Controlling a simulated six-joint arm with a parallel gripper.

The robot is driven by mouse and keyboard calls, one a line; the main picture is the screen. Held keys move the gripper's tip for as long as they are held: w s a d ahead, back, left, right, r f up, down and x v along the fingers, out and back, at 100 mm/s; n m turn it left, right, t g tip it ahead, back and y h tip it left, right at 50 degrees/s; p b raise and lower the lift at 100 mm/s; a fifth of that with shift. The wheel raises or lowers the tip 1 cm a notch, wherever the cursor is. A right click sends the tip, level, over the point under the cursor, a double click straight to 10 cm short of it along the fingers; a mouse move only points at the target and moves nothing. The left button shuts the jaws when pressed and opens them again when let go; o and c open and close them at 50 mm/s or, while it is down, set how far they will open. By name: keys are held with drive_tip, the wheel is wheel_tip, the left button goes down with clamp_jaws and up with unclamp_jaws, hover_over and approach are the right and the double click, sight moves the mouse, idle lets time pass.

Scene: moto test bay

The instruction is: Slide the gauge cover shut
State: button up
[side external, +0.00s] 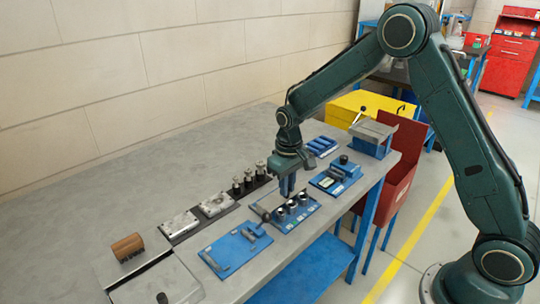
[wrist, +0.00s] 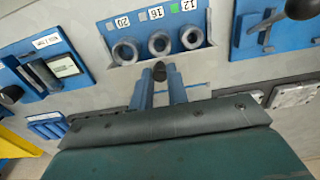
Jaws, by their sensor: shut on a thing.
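What looks like the gauge unit (side external: 331,184) is a blue plate with pale windows, a dark bar and a black knob (side external: 343,159), right of my gripper. It also shows at the left of the wrist view (wrist: 62,66), with a dark sliding piece (wrist: 40,75) beside a white window. I cannot tell for sure which part is the cover. My gripper (side external: 288,188) points down just behind the three-socket block, apart from the gauge unit. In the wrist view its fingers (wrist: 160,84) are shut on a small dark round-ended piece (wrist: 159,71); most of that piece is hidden.
The blue block with three round sockets (wrist: 159,44), labelled 20, 16 and 12, is close to the fingertips. A blue plate with a lever (side external: 235,250) lies at the front left. Black posts (side external: 248,181) and metal plates (side external: 180,222) stand behind. The bench's back left is clear.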

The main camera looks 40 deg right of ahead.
drive_tip(key=shift+s, duration=2)
drive_tip(key=o, duration=0.7)
drive_tip(key=shift+c, duration=0.2)
drive_tip(key=shift+r, duration=0.1)
wheel_tip(320, 180, up, 7)
drive_tip(key=shift+s, duration=0.1)
